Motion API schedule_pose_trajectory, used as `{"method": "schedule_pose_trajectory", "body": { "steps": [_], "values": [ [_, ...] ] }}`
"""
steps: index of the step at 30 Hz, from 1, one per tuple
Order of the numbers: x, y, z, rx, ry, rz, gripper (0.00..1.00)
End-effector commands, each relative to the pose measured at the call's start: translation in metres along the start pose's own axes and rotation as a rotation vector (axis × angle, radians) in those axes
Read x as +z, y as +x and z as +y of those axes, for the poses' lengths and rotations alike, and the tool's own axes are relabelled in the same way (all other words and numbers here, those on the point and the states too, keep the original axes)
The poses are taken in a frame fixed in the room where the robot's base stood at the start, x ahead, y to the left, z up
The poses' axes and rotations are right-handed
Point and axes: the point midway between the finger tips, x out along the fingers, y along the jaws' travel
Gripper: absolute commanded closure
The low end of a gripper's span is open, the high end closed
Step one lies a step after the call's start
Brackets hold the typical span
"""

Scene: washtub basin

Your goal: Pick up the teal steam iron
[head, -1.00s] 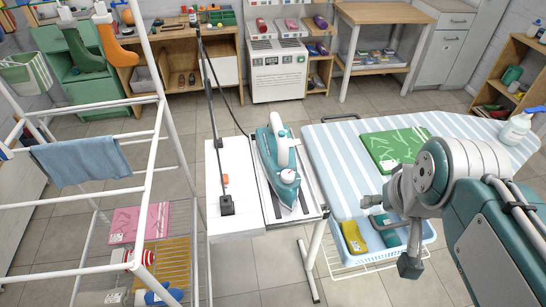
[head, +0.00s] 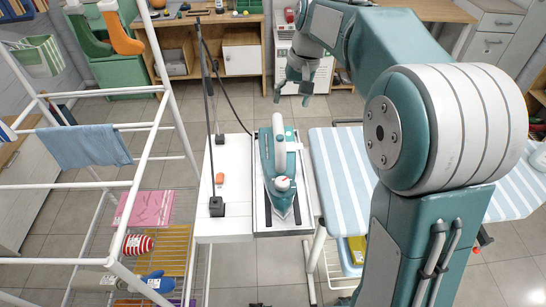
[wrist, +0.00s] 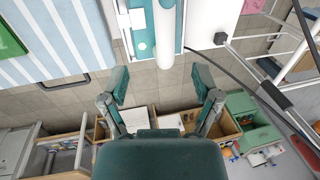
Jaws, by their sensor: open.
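The teal steam iron (head: 268,160) with its white handle lies on a metal-framed rest (head: 262,225) at the end of the ironing board. My gripper (head: 292,96) is open and empty, beyond the iron and slightly right of it in the head view, apart from it. In the wrist view my gripper's two fingers (wrist: 160,82) are spread wide, with only floor and distant furniture between them. Part of the iron, its white handle (wrist: 165,28) in front, shows at the top edge, beyond the fingertips. The rest of the iron is cut off there.
A white panel (head: 230,190) with an upright rod and cord (head: 236,107) stands left of the iron. The striped ironing board (head: 340,180) is on the right, partly hidden by my arm. A white drying rack (head: 150,150) with a blue towel stands at the left.

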Motion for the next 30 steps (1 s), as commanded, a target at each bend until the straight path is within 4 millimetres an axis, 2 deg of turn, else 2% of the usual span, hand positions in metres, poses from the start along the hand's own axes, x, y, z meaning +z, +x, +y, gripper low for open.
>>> {"method": "schedule_pose_trajectory", "body": {
  "steps": [4,9,17,24,30],
  "values": [
    [-0.002,0.014,-0.002,-0.001,0.0,-0.008,0.19],
    [-0.001,0.043,-0.002,-0.001,-0.001,-0.009,0.19],
    [0.0,0.066,0.0,-0.002,-0.001,-0.007,0.19],
    [0.002,0.102,-0.002,-0.001,-0.001,-0.007,0.19],
    [0.002,0.11,-0.003,-0.001,-0.001,-0.004,0.19]
  ]
}}
